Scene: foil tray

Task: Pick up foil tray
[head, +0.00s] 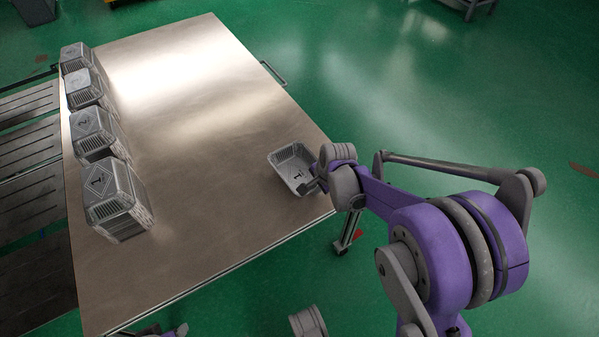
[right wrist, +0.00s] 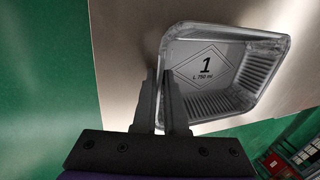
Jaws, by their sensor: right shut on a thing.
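A single silver foil tray (head: 291,165) with a "1" printed inside its base is at the right front corner of the metal table. My right gripper (head: 314,187) is shut on the tray's near right wall. In the right wrist view, the fingers (right wrist: 166,103) pinch the wall of the foil tray (right wrist: 222,72), which is tilted. I cannot tell whether the tray still touches the table. A small part of my left arm (head: 180,330) shows at the bottom edge; its gripper's jaws cannot be made out.
The steel table (head: 200,140) is clear in the middle. Several stacks of foil trays (head: 112,195) line its left edge. A slatted dark surface (head: 30,170) adjoins on the left. A handle (head: 273,73) sticks out at the far right edge. Green floor surrounds the table.

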